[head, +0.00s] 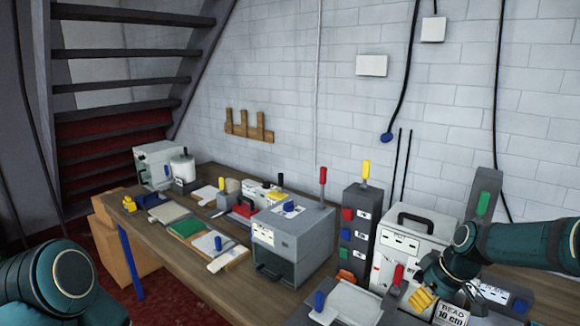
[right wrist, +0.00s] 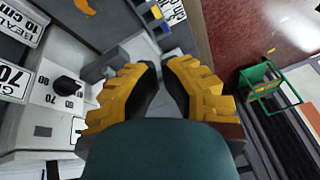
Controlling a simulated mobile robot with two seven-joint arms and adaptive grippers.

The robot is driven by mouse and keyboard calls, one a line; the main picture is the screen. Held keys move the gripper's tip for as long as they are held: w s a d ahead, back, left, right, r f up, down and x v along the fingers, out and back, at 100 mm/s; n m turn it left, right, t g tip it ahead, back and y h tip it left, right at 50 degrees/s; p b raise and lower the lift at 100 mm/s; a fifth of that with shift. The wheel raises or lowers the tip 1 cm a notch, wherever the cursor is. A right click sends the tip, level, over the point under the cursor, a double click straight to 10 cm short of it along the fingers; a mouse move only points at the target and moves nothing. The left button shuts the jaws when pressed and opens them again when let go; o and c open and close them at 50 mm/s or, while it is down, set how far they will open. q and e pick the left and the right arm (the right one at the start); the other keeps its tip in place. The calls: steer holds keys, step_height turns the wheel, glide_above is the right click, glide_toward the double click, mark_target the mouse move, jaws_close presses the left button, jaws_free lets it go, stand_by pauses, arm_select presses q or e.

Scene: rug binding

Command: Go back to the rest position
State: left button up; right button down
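My right gripper (head: 422,298) has yellow ridged fingers and is over the right part of the bench, in front of a white machine with a black handle (head: 412,236). In the right wrist view its fingers (right wrist: 161,68) stand a narrow gap apart, with nothing seen between them. My right arm comes in from the right edge. My left arm shows as a dark green joint at the lower left. The left gripper is out of view.
A wooden bench (head: 186,262) runs along the white brick wall, holding several boxes and tools. A grey machine (head: 290,243) and a dark tower with coloured buttons (head: 360,232) stand mid-bench. Metal stairs (head: 125,52) rise at left. The right wrist view shows a green-framed object (right wrist: 262,80) on red floor.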

steer(key=s+a+f+m, duration=0.35)
steer(key=a+f, duration=0.75)
steer(key=f, duration=0.5)
steer(key=s+a+f+m, duration=0.4)
steer(key=s+a+f, duration=0.5)
steer(key=s, duration=0.4)
step_height(320, 180, down, 11)
steer(key=b, duration=1)
steer(key=shift+s+a+f+m, duration=0.2)
steer(key=shift+s+a+m, duration=0.15)
steer(key=shift+s+a, duration=0.1)
